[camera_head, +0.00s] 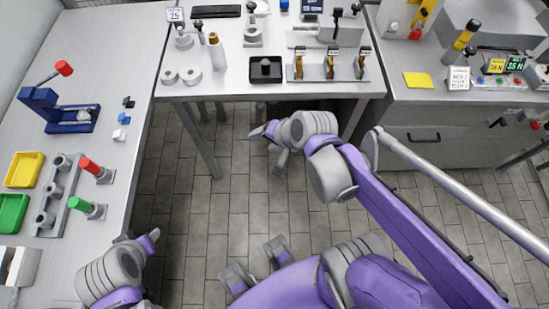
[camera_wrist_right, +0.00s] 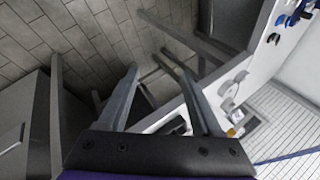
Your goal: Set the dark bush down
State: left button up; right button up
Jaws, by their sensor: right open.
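A small dark grey round piece, which may be the dark bush (camera_head: 265,66), sits in a black square tray (camera_head: 253,77) near the front of the back table. My right gripper (camera_head: 264,152) is below and in front of that table's front edge, over the floor. In the right wrist view its two fingers stand apart with nothing between them (camera_wrist_right: 160,72). My left gripper (camera_head: 150,240) is at the lower left beside the left bench. Only one finger shows clearly, so its opening cannot be told.
The back table (camera_head: 225,91) also bears two pale rings, a white bottle with a brown cap (camera_head: 217,52) and a rack with several upright black-and-orange pieces (camera_head: 330,68). The left bench holds a blue press (camera_head: 62,112), yellow and green trays and red and green handled tools. Tiled floor lies between.

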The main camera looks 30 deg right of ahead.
jog(key=s+a+n+g+h, duration=0.1)
jog(key=s+n+h, duration=0.1)
jog(key=s+n, duration=0.4)
jog(key=f+n, duration=0.1)
jog(key=n, duration=0.4)
jog(key=shift+s, duration=0.25)
